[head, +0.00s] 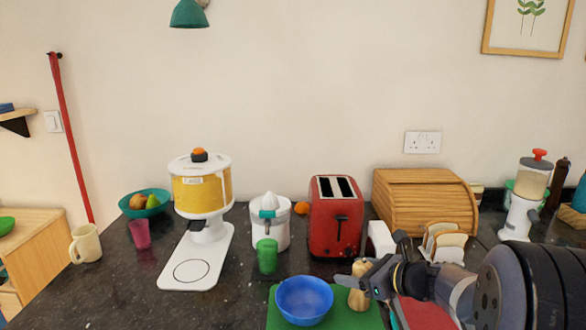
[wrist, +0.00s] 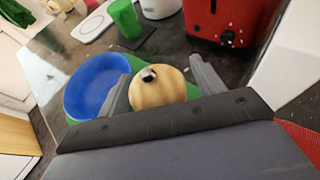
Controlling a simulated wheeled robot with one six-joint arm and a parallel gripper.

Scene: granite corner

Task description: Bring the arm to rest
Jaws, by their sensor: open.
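My gripper (head: 366,279) is open at the right front of the counter, at the end of my arm reaching in from the right. In the wrist view its two fingers (wrist: 161,78) are spread, with a tan squash (wrist: 158,92) showing between them. The squash (head: 358,297) stands upright on a green board, close to the gripper in the head view. I cannot tell whether the fingers touch it.
A blue bowl (head: 304,300) sits on the green board (head: 347,318) left of the squash. Behind stand a red toaster (head: 335,226), green cup (head: 267,256), juicer (head: 270,232) and bread box (head: 426,203). Toast (head: 447,246) is close behind my arm. Open air lies above the counter.

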